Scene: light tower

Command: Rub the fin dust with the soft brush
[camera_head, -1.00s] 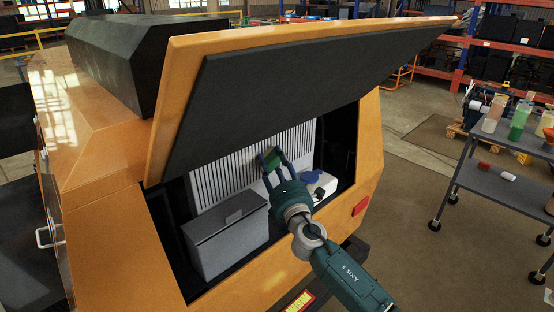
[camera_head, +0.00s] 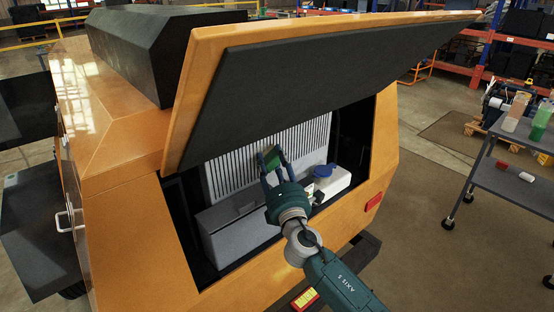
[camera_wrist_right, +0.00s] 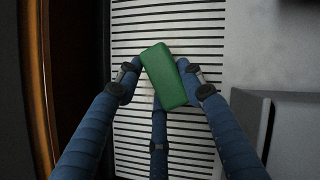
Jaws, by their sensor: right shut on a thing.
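My right gripper (camera_head: 270,162) is shut on a green block-shaped thing (camera_head: 271,157), which I take to be the soft brush. In the right wrist view, the brush (camera_wrist_right: 165,75) sits tilted between the blue fingers (camera_wrist_right: 160,88), in front of the slotted fin panel (camera_wrist_right: 140,25). In the head view the fin panel (camera_head: 240,165) stands inside the orange machine's open bay. Faint brownish smudging shows on the fins around the brush; the brush hides part of it. I cannot tell whether the bristles touch the fins. My left gripper is out of view.
The raised hatch (camera_head: 320,75) overhangs the bay. A grey box (camera_head: 240,228) stands below the fins, and a white tank with a blue cap (camera_head: 323,171) is at their right. A grey cart (camera_head: 510,180) with bottles stands at the right.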

